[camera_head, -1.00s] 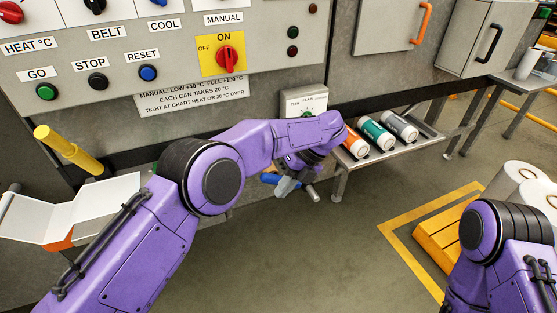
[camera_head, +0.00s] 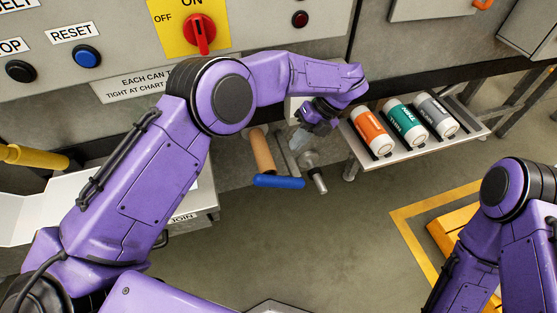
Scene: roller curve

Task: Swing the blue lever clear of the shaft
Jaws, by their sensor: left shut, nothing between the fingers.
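The blue lever (camera_head: 279,181) lies almost level in the head view, below my left wrist. A metal shaft end (camera_head: 318,178) sticks out just to its right, pointing down toward the front. A tan roller (camera_head: 262,150) stands behind the lever. I cannot tell whether the lever touches the shaft. My left gripper (camera_head: 299,141) is shut and empty, above and behind the lever and apart from it. Its fingertips are small and partly lost against the metal parts. My right arm shows at the lower right, but its gripper is out of view.
A shelf (camera_head: 388,160) to the right carries an orange can (camera_head: 371,131), a green can (camera_head: 405,122) and a grey can (camera_head: 438,114). The control panel with a red switch (camera_head: 199,34) rises behind. A yellow handle (camera_head: 35,157) is at the left. The floor in front is open.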

